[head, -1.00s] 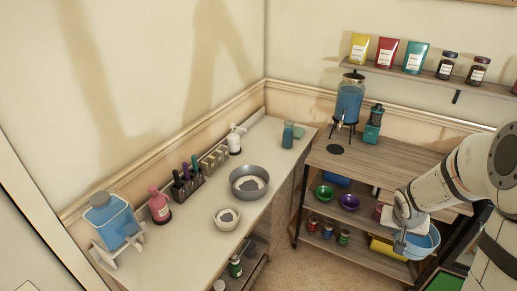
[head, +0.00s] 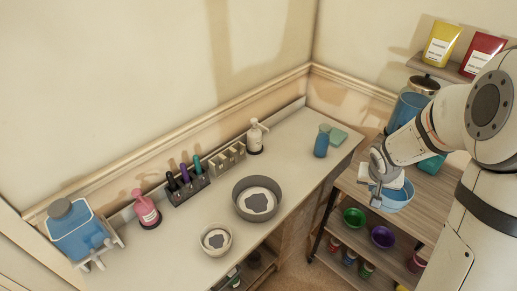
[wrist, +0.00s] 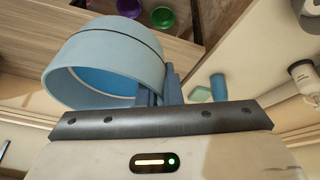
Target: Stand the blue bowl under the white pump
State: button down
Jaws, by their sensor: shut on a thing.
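The blue bowl (head: 397,200) is held by its rim in my gripper (head: 377,190), above the wooden cart at the right. In the wrist view the light blue bowl (wrist: 105,62) is close up and on its side in the picture, with the fingers (wrist: 160,90) shut on its wall. The white pump bottle (head: 255,138) stands on the counter near the back wall. It also shows in the wrist view (wrist: 306,82) at the right edge. The bowl is well to the right of it.
A grey bowl (head: 235,202) and a smaller bowl (head: 204,245) stand on the counter (head: 290,155) in front of the pump. A pen rack, a pink pump bottle (head: 146,209) and a blue dispenser (head: 75,232) line the wall. A blue tumbler (head: 321,145) stands near the counter's right end.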

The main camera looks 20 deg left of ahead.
aim_at(270, 159)
jog(key=u, duration=0.2)
jog(key=i, duration=0.9)
jog(key=u, duration=0.35)
jog(key=k, duration=0.5)
jog(key=z, duration=0.1)
jog(key=k, duration=0.2)
jog(key=u, duration=0.35)
jog(key=i, duration=0.7)
jog(key=z, duration=0.1)
